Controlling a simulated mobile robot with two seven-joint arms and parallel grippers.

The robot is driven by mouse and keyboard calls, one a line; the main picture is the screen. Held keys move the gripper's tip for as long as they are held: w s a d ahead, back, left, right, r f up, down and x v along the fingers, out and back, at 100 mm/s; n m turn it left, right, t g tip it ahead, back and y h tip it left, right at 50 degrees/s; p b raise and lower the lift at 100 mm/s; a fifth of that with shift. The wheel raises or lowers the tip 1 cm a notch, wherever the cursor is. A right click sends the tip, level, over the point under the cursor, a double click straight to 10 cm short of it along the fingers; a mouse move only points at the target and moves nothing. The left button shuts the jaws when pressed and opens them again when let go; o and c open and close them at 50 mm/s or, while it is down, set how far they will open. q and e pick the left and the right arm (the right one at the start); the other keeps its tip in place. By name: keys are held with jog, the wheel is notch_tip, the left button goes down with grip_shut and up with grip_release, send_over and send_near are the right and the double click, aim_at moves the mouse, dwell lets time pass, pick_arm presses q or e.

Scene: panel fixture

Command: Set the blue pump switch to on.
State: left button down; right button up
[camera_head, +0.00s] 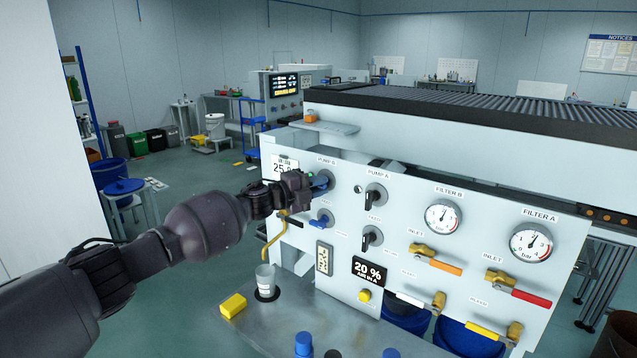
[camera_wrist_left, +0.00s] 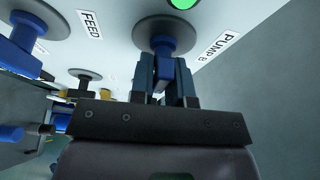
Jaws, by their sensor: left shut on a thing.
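The blue pump switch (camera_head: 321,184), labelled PUMP B, is on the left part of the white panel (camera_head: 405,212). My left gripper (camera_head: 305,188) reaches it from the left and partly hides it in the head view. In the left wrist view, my gripper's two fingers (camera_wrist_left: 167,88) are shut on the blue switch handle (camera_wrist_left: 164,66), one on each side. A lit green lamp (camera_wrist_left: 183,3) shows beside the switch's round base. The handle's on/off marks cannot be read. My right gripper is in neither view.
A smaller blue switch (camera_head: 320,222) sits just below, and the black PUMP A switch (camera_head: 375,196) is to the right. A yellow bent spout (camera_head: 274,238) hangs under my gripper above a cup (camera_head: 265,281). Gauges and valves fill the panel's right side.

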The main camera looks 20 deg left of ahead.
pick_arm(q)
jog(key=shift+m, duration=0.3)
dwell(0.4)
jog(key=c, duration=1.2)
grip_release()
jog(key=shift+o, duration=0.2)
jog(key=shift+s+a+r+n+t+y, duration=0.7)
jog(key=shift+s+a+r+n+t, duration=0.7)
jog(key=shift+s+a, duration=1.9)
jog(key=s+d+f+n+y, duration=0.2)
jog(key=s+d+f+n, duration=0.1)
jog(key=s+f+n, duration=0.3)
jog(key=s+d+f+n+y, duration=0.25)
jog(key=s+f+n, duration=0.2)
jog(key=f, duration=0.35)
jog(key=s+a+f+n+g+y, duration=0.2)
jog(key=s+f+n, duration=0.4)
jog(key=s+f, duration=0.6)
jog(key=s+a+f+n+g+y, duration=0.1)
jog(key=s+f+n+y, duration=0.3)
jog(key=s+f, duration=0.8)
jog(key=s+n+g, duration=0.1)
jog(key=s+n, duration=0.1)
jog(key=s, duration=0.4)
jog(key=shift+s+a+f+g+b, duration=0.25)
jog(key=shift+s+a+g+b, duration=0.05)
jog(key=shift+s+a, duration=0.1)
